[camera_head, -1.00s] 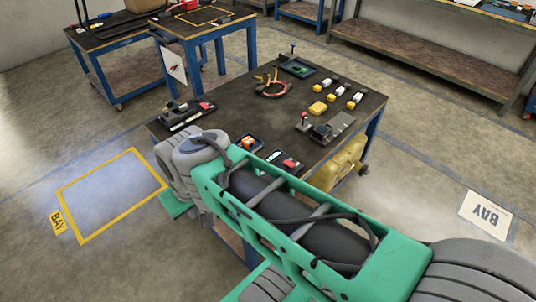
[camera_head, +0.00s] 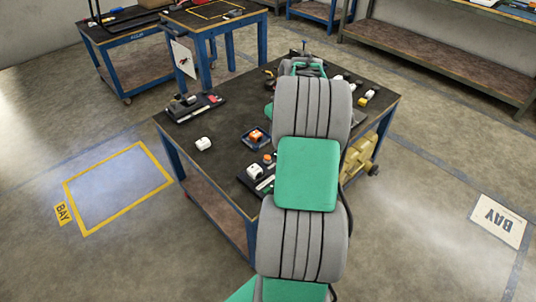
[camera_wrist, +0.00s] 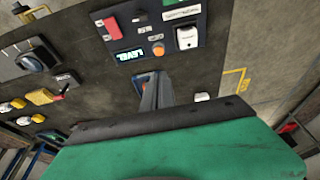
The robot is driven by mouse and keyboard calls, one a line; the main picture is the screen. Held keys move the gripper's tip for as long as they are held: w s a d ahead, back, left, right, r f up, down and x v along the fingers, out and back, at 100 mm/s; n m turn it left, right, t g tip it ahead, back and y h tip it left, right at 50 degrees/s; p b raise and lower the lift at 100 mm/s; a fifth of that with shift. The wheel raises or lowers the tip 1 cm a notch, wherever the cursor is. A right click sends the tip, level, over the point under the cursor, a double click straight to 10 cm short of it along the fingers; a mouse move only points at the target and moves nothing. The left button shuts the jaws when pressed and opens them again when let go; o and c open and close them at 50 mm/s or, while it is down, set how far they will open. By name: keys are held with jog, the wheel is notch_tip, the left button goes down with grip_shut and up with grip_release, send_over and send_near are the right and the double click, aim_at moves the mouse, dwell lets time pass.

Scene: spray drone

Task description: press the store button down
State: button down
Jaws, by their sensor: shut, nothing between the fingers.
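A dark control panel (camera_wrist: 128,22) lies on the table and fills the top of the wrist view. It bears a lit display reading LEVEL (camera_wrist: 131,55), a round orange button (camera_wrist: 158,48), a white rocker-like part (camera_wrist: 187,37) and a red part (camera_wrist: 113,28). The small lettering is unreadable, so I cannot tell which one is the store button. My gripper (camera_wrist: 151,80) is shut and empty, its tips below the display and orange button in the picture, apart from them. In the head view the orange button (camera_head: 267,158) shows beside my arm, which hides much of the panel and the gripper.
A blue tray with an orange block (camera_head: 256,136) stands near the panel. A small white item (camera_head: 203,143) lies on the table's left part.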

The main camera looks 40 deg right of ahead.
aim_at(268, 159)
jog(key=shift+r, duration=0.1)
jog(key=x, duration=0.9)
jog(key=s+x, duration=0.1)
jog(key=x, duration=0.3)
jog(key=shift+f+p, duration=0.3)
jog(key=shift+p, duration=0.1)
jog(key=shift+f, duration=0.3)
notch_tip(268, 159, down, 2)
jog(key=shift+f+b, duration=0.1)
jog(key=shift+b, duration=0.95)
jog(key=shift+s+a, duration=0.15)
jog(key=shift+a, duration=0.05)
jog(key=shift+s+f, duration=0.1)
jog(key=shift+f, duration=0.15)
jog(key=r+p, duration=0.1)
jog(key=r, duration=0.2)
jog(key=r+p, duration=0.1)
jog(key=r, duration=0.1)
jog(key=shift+w+d+p, duration=0.15)
jog(key=shift+w+p, duration=0.15)
jog(key=v, duration=1)
jog(key=shift+r+b, duration=0.35)
jog(key=shift+r, duration=0.05)
